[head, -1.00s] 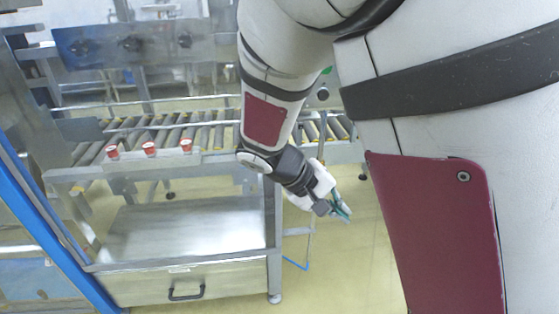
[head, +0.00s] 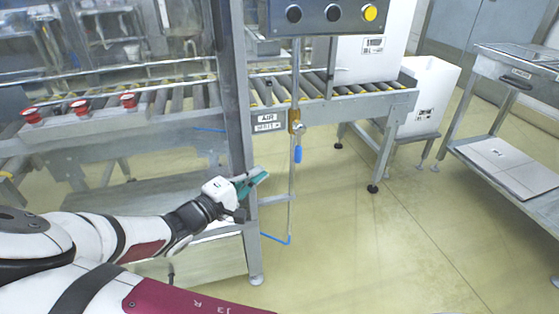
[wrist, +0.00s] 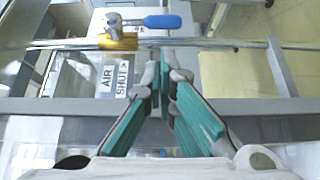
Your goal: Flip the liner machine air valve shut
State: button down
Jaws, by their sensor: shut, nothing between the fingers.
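The air valve has a brass body (head: 295,122) on a vertical metal pipe (head: 291,190) and a blue lever handle (head: 298,154). The handle hangs downward, in line with the pipe. In the wrist view the brass body (wrist: 117,41) and blue handle (wrist: 162,21) lie near the top, the handle pointing right along the pipe. My gripper (head: 256,180) is below and left of the handle, apart from it, beside the frame post. Its teal fingers (wrist: 164,75) are shut and empty. An AIR / SHUT label (head: 268,121) sits left of the valve.
A grey upright post (head: 236,110) stands just left of the pipe, near my gripper. A roller conveyor (head: 330,88) runs above. A blue hose (head: 275,238) meets the pipe's bottom. Red buttons (head: 80,107) are at left. Floor right of the pipe is free.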

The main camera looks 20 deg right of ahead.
aim_at(298, 143)
jog(key=shift+w, duration=0.1)
dwell(0.3)
jog(key=b+x, duration=0.2)
jog(key=x, duration=0.8)
jog(key=shift+a+b, duration=0.1)
jog(key=shift+b, duration=0.3)
jog(key=shift+d+f+n+t+h, duration=0.25)
jog(key=shift+d+n+t+h, duration=0.2)
jog(key=shift+d+n+t, duration=0.1)
jog(key=shift+d+f+n+t+h, duration=0.25)
jog(key=shift+d+n+t+h, duration=0.2)
jog(key=shift+d, duration=0.1)
